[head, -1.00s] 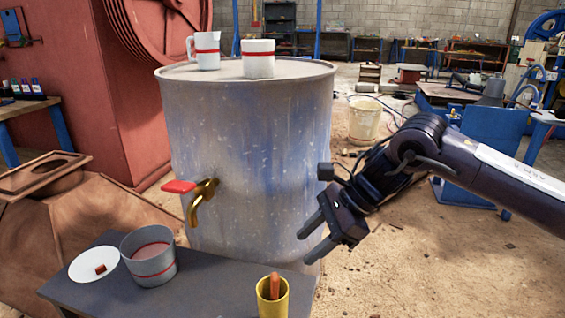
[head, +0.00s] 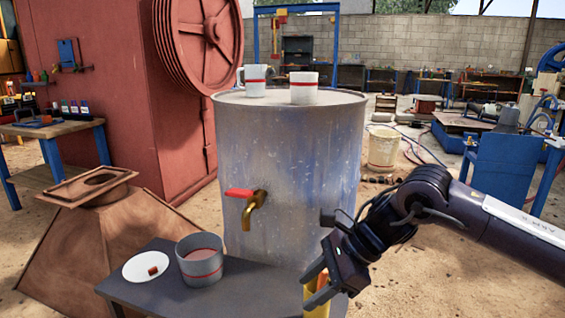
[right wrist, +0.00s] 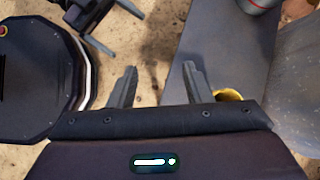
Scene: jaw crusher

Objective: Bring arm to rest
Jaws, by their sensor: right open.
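My right gripper (head: 309,289) is open and empty, at the right end of the dark table in the head view. It overlaps the yellow cup (head: 318,304) there and partly hides it. In the right wrist view its two fingers (right wrist: 160,70) stand apart with nothing between them. The yellow cup (right wrist: 229,95) shows just beyond the right finger, partly hidden. My left gripper (right wrist: 115,28) shows at the top left of the right wrist view, its fingers apart and empty. It is not in the head view.
The dark table (head: 150,288) holds a grey pot (head: 201,268) and a white plate (head: 136,270) with a small brown piece. Behind stands a large drum (head: 285,160) with a red-handled tap (head: 252,205) and two mugs on top. Sandy floor at the right is mostly open.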

